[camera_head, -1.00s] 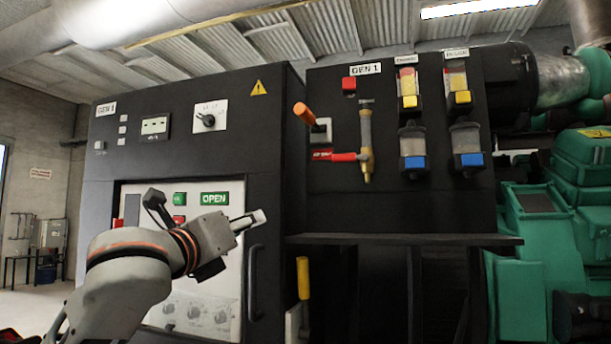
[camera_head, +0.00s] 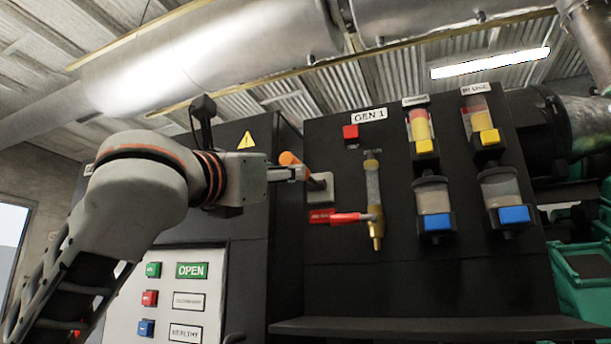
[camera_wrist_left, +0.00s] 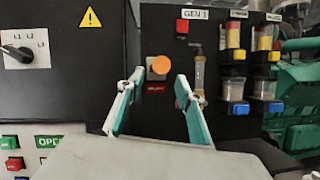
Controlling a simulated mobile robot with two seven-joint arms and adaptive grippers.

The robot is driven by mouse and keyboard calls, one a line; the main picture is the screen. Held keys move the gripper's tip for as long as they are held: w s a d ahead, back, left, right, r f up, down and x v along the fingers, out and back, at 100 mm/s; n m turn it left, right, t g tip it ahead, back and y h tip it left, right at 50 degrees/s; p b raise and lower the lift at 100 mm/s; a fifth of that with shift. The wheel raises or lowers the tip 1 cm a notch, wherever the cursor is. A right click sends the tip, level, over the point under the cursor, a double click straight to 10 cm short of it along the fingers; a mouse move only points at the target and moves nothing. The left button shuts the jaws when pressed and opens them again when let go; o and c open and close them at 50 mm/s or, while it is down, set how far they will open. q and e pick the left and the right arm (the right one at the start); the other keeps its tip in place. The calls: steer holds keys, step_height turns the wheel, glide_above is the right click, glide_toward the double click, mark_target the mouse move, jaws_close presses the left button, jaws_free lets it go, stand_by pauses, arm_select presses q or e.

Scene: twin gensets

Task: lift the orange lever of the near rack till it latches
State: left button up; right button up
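The orange lever (camera_head: 289,158) sticks out from a pale plate (camera_head: 320,190) on the black GEN 1 panel. Its handle points toward me, up and left of the plate in the head view. My left gripper (camera_head: 300,173) is at the handle, overlapping it in that view. In the left wrist view the two fingers of the gripper (camera_wrist_left: 160,78) stand apart. The round orange end of the lever (camera_wrist_left: 160,65) shows between and just beyond the fingertips. I cannot tell whether a finger touches it. My right gripper is not in view.
A red valve handle (camera_head: 335,217) on a brass valve (camera_head: 376,232) sits just below and right of the lever. A red button (camera_head: 351,133) is above. Filter bowls (camera_head: 433,200) hang to the right. A dark ledge (camera_head: 420,327) juts out below. A cabinet with buttons stands left.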

arm_select(q)
steer(key=shift+w+d+r+p, duration=0.25)
steer(key=shift+w+r+p, duration=0.1)
steer(key=shift+w+r, duration=0.15)
steer(key=shift+w+d+r+p, duration=0.2)
steer(key=shift+w+r+p, duration=0.15)
steer(key=shift+w, duration=0.2)
steer(key=p+x, duration=0.1)
steer(key=x, duration=0.3)
steer(key=shift+w, duration=0.1)
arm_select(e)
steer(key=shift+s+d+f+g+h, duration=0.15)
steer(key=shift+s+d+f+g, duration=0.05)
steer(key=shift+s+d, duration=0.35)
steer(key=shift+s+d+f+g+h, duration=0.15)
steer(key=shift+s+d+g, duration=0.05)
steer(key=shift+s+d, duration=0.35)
arm_select(q)
steer(key=shift+f, duration=0.1)
steer(key=shift+c, duration=0.4)
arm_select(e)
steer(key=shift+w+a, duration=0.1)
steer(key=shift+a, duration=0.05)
arm_select(q)
jaws_close()
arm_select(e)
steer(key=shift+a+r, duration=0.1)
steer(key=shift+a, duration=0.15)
